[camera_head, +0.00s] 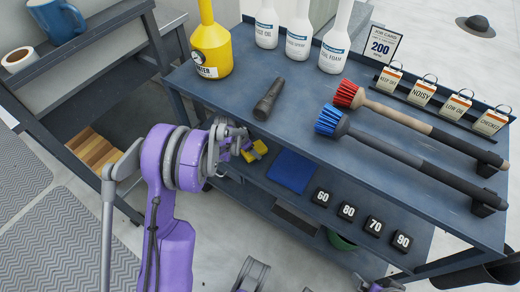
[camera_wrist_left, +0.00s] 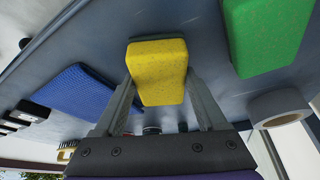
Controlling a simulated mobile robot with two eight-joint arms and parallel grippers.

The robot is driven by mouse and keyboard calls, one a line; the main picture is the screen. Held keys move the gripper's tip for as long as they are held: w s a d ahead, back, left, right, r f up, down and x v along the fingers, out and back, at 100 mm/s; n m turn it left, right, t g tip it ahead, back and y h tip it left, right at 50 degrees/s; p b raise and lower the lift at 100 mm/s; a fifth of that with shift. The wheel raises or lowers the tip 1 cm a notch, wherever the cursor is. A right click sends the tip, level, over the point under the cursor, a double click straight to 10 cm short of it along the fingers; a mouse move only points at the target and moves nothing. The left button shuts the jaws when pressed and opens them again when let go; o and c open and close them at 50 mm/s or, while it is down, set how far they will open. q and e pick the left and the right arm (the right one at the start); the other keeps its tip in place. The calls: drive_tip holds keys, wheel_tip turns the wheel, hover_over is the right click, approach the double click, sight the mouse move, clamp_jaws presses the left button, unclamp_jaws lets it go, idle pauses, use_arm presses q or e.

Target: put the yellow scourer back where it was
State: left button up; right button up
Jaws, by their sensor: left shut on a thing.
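The yellow scourer (camera_head: 260,147) is at the front edge of the blue-grey cart in the head view, partly hidden by my left gripper (camera_head: 243,150). In the left wrist view the yellow scourer (camera_wrist_left: 158,68) sits between the two fingers of my left gripper (camera_wrist_left: 160,95), which is shut on it. A dark shelf surface (camera_wrist_left: 205,65) lies behind the scourer; I cannot tell whether they touch. A small part of my right arm (camera_head: 382,286) shows at the bottom edge of the head view; its jaws are not clear.
A green block (camera_wrist_left: 265,35) and a blue cloth (camera_wrist_left: 75,103) flank the scourer; the cloth (camera_head: 291,170) also shows on the lower shelf. Numbered black blocks (camera_head: 347,211) stand to its right. The cart top (camera_head: 300,105) overhangs, carrying bottles, a torch (camera_head: 268,98) and brushes.

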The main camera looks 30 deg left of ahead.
use_arm(q)
drive_tip(key=shift+s, duration=0.2)
drive_tip(key=shift+a+f, duration=0.1)
drive_tip(key=shift+f, duration=0.05)
drive_tip(key=shift+f, duration=0.1)
drive_tip(key=o, duration=1.5)
drive_tip(key=shift+o, duration=0.2)
